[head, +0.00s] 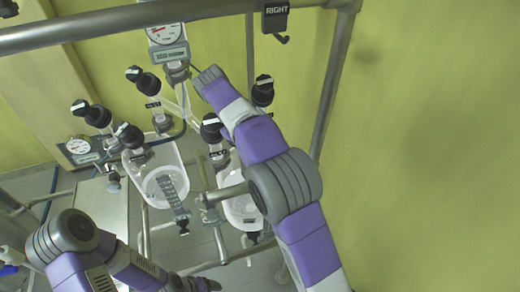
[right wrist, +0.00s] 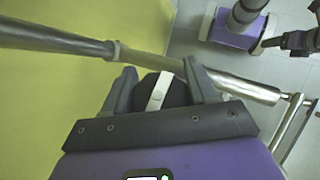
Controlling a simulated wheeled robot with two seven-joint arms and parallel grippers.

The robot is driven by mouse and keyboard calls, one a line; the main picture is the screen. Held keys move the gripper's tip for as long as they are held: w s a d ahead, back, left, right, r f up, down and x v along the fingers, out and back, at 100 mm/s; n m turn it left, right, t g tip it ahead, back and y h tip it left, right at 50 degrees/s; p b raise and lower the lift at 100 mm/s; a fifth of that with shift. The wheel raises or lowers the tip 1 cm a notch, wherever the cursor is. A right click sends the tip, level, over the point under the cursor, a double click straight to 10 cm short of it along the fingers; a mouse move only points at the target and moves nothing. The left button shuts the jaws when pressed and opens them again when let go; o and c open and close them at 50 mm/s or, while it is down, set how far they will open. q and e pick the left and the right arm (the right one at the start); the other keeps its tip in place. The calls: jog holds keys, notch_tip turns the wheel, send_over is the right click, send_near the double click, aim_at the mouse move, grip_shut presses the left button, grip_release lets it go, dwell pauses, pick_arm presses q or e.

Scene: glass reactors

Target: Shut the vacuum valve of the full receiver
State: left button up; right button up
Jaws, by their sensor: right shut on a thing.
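My right gripper (right wrist: 160,88) is shut on a black valve knob (right wrist: 174,91) with a white bar across its top. In the head view my right arm covers the gripper and this knob. Two clear glass vessels stand side by side, the left one (head: 180,157) more in sight than the right one (head: 243,214), which my arm partly covers. Other black knobs with white bars show, one right of my arm (head: 262,92) and one left of it (head: 210,128). I cannot tell which vessel is full. My left arm is low at the left; its fingers are not clear.
A round gauge (head: 163,32) hangs at the top and another gauge (head: 78,146) sits at the left. Metal frame rails run across the top and down the right (head: 331,85). A "RIGHT" sign (head: 276,12) hangs from the top rail. The right side before the yellow wall is open.

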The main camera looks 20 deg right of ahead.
jog(key=shift+f, duration=0.1)
dwell(0.5)
jog(key=o, duration=1)
jog(key=shift+c, duration=0.2)
